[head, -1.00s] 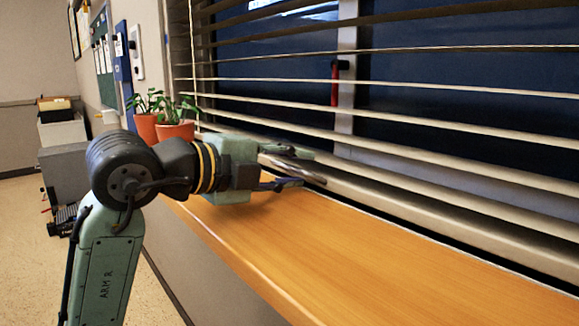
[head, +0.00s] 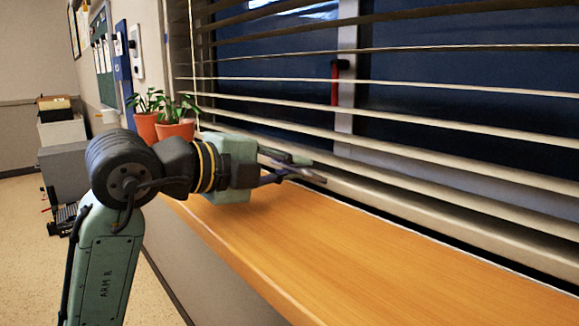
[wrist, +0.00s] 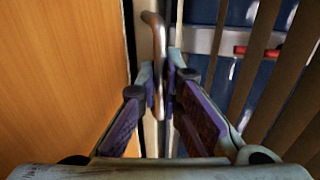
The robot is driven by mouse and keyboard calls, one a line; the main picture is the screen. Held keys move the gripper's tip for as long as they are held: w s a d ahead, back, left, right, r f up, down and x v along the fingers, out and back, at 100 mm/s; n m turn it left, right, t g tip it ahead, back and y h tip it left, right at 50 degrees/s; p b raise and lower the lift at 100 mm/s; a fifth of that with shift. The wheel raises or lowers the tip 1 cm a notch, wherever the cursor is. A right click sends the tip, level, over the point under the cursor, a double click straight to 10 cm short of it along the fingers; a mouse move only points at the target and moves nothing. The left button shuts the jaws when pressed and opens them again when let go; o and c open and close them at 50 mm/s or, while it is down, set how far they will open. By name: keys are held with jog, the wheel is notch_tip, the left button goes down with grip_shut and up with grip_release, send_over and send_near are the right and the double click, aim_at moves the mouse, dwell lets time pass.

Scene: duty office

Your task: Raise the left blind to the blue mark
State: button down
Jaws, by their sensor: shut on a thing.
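The blind (head: 440,123) hangs across the window with its slats spread apart. Its pale bottom rail (head: 400,203) lies low, just above the wooden sill. My gripper (head: 292,168) is at the rail and is shut on a metal handle (head: 313,177) there. The wrist view shows the same handle (wrist: 151,22), rounded at its top end, running down between the two fingertips of my gripper (wrist: 160,76). The fingers partly hide the handle.
The wooden sill (head: 330,255) is bare below and in front of my gripper. Two potted plants (head: 174,131) stand at its far left end. A red window handle (head: 335,84) is behind the slats. A pale cord (head: 191,50) hangs at the blind's left side.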

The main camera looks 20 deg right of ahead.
jog(key=shift+r, duration=0.1)
notch_tip(320, 180, up, 26)
jog(key=p, duration=1.8)
jog(key=c, duration=1.7)
grip_release()
jog(key=v, duration=1.2)
